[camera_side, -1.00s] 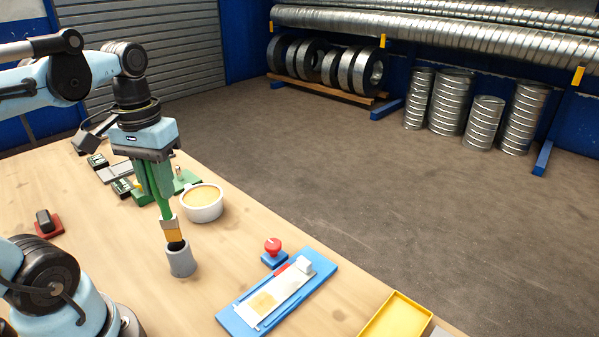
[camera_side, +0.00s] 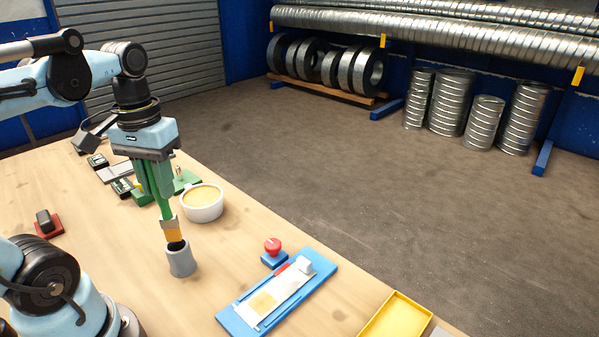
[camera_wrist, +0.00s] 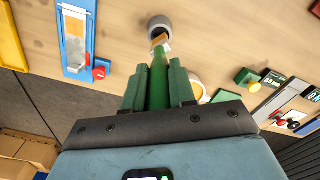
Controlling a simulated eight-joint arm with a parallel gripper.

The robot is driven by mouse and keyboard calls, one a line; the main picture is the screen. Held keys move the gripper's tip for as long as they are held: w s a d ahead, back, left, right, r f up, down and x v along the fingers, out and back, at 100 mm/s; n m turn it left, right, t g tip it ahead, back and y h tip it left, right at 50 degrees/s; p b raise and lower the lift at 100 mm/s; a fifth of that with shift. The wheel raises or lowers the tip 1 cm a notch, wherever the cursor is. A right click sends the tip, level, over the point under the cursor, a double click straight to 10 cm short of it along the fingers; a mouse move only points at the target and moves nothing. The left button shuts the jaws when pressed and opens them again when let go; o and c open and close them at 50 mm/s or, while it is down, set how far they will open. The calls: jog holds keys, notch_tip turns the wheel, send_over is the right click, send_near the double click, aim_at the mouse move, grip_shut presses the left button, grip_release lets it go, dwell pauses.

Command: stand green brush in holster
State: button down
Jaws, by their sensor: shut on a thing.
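The green brush (camera_side: 164,206) hangs bristles down from my gripper (camera_side: 156,182), with its orange-banded lower end just above or in the mouth of the grey holster (camera_side: 181,261). I cannot tell whether the dark tip is inside the holster. My gripper is shut on the brush's green handle. In the wrist view the brush (camera_wrist: 159,80) runs between the green fingers of my gripper (camera_wrist: 158,90) toward the holster (camera_wrist: 159,23), whose round rim shows beyond the bristle end. The holster stands upright on the table.
A white bowl of yellowish contents (camera_side: 203,204) stands close behind and right of the brush. A blue board with a white strip (camera_side: 276,298) and a red button (camera_side: 273,247) lie to the right. A yellow tray (camera_side: 396,318) is at the table's edge. Small devices (camera_side: 122,186) sit behind my gripper.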

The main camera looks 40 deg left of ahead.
aim_at(167, 217)
jog(key=shift+f, duration=3.55)
jog(key=c, duration=0.8)
grip_release()
jog(key=shift+c, duration=0.2)
jog(key=shift+r, duration=0.15)
notch_tip(167, 217, up, 12)
jog(key=shift+f, duration=0.1)
